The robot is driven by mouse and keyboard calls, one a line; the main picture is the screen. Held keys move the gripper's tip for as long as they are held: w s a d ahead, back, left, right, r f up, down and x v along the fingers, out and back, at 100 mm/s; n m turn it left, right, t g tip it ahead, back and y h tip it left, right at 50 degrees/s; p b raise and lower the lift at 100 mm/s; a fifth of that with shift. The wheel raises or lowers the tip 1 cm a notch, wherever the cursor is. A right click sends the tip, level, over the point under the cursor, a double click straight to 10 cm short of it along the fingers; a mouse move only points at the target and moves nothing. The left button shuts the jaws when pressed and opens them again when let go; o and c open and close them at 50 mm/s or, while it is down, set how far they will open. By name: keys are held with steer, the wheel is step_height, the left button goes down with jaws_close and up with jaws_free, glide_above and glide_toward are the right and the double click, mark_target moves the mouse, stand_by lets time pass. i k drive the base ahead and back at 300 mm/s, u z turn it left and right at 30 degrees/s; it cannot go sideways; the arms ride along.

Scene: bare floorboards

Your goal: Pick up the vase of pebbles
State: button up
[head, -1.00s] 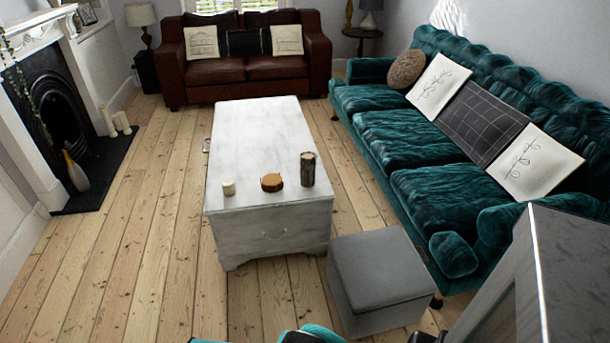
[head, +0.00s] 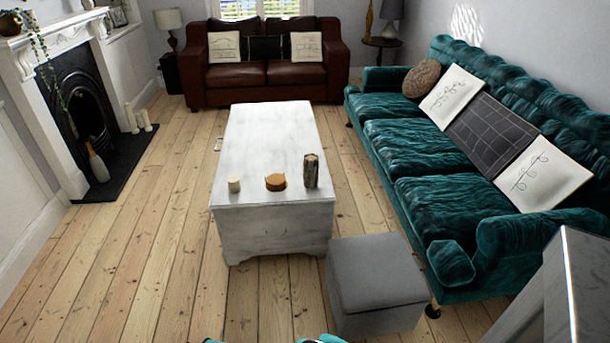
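A dark, mottled upright cylinder (head: 311,171) stands near the front right of the white chest-like table (head: 268,130). It may be the vase of pebbles, but I cannot make out pebbles at this size. A pale bottle-shaped vase (head: 97,164) stands on the dark hearth at the left; its contents cannot be told. My gripper does not show in the head view. Small teal bits at the bottom edge are too cut off to identify.
A short cream candle (head: 234,184) and a round wooden piece (head: 275,182) stand beside the cylinder. A grey ottoman (head: 378,275) sits at the table's front right corner. A teal sofa (head: 440,210) lines the right, a brown sofa (head: 265,85) the back. Floorboards left of the table are clear.

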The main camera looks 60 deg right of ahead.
mark_target(311, 158)
steer(key=z, duration=0.15)
steer(key=i, duration=0.95)
steer(key=u, duration=0.1)
